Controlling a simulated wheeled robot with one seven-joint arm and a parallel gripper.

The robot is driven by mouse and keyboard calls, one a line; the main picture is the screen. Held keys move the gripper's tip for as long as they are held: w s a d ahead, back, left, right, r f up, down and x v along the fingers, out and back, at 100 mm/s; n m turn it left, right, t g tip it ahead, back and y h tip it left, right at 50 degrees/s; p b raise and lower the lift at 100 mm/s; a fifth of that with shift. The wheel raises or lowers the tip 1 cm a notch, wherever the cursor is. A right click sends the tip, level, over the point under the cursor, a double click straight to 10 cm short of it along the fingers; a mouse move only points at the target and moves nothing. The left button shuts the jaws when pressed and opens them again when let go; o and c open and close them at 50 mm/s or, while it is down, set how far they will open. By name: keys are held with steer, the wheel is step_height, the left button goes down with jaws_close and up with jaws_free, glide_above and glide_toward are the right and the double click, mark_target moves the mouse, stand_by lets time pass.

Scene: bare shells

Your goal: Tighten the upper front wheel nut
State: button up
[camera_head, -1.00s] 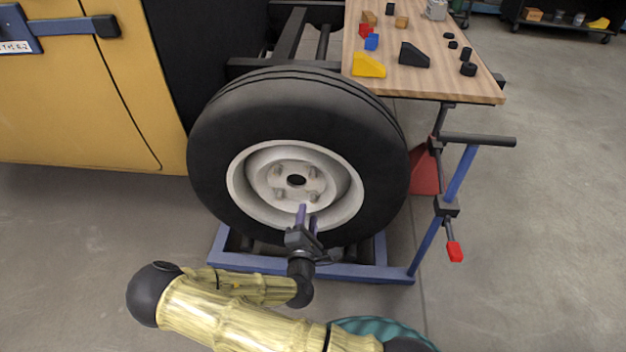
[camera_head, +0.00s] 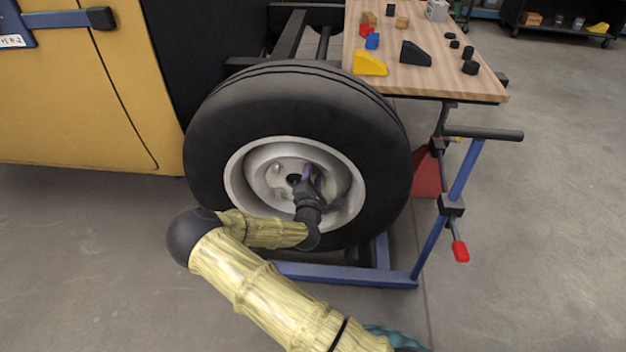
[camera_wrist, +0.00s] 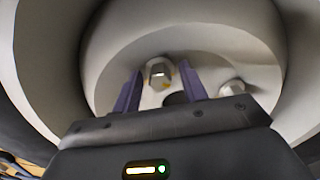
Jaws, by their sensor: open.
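The wheel (camera_head: 230,110) has a black tyre, a pale rim (camera_head: 237,175) and nuts around a dark hub hole (camera_head: 293,179). The upper left nut (camera_head: 280,168) shows in the head view; my gripper (camera_head: 309,174) covers the upper right part of the hub. In the wrist view a silver nut (camera_wrist: 158,71) with a yellow mark appears between the purple fingers of my gripper (camera_wrist: 160,80), a little beyond their tips. The fingers are open, with no visible contact. Another nut (camera_wrist: 232,88) sits right of them. I cannot tell for sure which nut is between the fingers.
A blue stand (camera_head: 340,273) lies under the wheel, with an upright and a black bar (camera_head: 483,134) at right. A wooden table (camera_head: 440,85) with blocks is behind at right. A yellow panel (camera_head: 80,110) stands left. Floor is clear at right.

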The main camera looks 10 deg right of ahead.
steer(key=shift+c, duration=0.4)
jaws_close()
